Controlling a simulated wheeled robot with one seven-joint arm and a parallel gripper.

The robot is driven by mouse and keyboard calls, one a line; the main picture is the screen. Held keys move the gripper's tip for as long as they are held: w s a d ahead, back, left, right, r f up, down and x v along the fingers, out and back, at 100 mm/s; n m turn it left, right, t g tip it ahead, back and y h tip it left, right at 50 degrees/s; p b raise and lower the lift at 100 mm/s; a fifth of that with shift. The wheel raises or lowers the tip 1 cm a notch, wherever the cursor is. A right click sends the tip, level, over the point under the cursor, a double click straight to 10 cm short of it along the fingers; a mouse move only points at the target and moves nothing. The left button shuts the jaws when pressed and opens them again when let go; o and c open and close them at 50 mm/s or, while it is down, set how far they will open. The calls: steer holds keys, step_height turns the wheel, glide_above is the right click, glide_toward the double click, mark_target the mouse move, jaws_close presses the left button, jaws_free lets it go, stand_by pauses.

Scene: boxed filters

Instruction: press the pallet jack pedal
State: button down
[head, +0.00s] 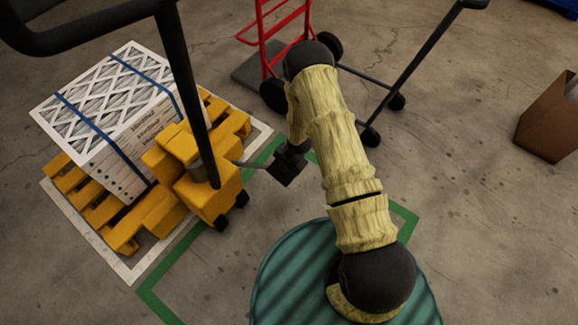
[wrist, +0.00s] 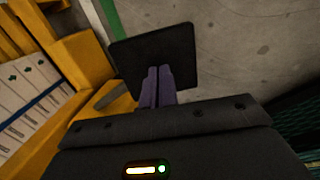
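The yellow pallet jack (head: 207,193) stands at the left with its dark handle rising toward the camera. Its pedal (head: 286,170) is a flat black plate on a thin arm at the jack's right side. In the wrist view the pedal (wrist: 152,52) lies just ahead of my gripper (wrist: 158,72). The two purple-grey fingers are together with nothing seen between them. Their tips overlap the pedal's lower middle in that view; I cannot tell whether they touch it. In the head view my gripper (head: 292,150) is at the pedal, partly hidden by my arm.
The jack is under a yellow pallet (head: 75,187) with a strapped white filter box (head: 112,105). A red hand truck (head: 266,45) and a dark wheeled cart (head: 410,70) stand behind my arm. A cardboard box (head: 550,118) is at the right. Floor between is clear.

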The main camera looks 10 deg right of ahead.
steer(key=shift+s+d+f+b, duration=0.1)
steer(key=shift+s+f+b, duration=0.1)
steer(key=shift+f, duration=0.5)
steer(key=shift+s+f+b, duration=0.1)
steer(key=shift+f+b, duration=0.05)
steer(key=shift+f, duration=0.55)
steer(key=shift+w+f, duration=0.1)
steer(key=shift+f, duration=0.05)
steer(key=shift+s+r+p, duration=0.2)
steer(key=shift+r+p, duration=0.3)
steer(key=shift+r, duration=0.05)
steer(key=s+d+p+v, duration=0.1)
steer(key=p+v, duration=0.5)
steer(key=v, duration=0.7)
steer(key=shift+s+d, duration=0.2)
steer(key=shift+d, duration=0.2)
steer(key=shift+w+f, duration=0.1)
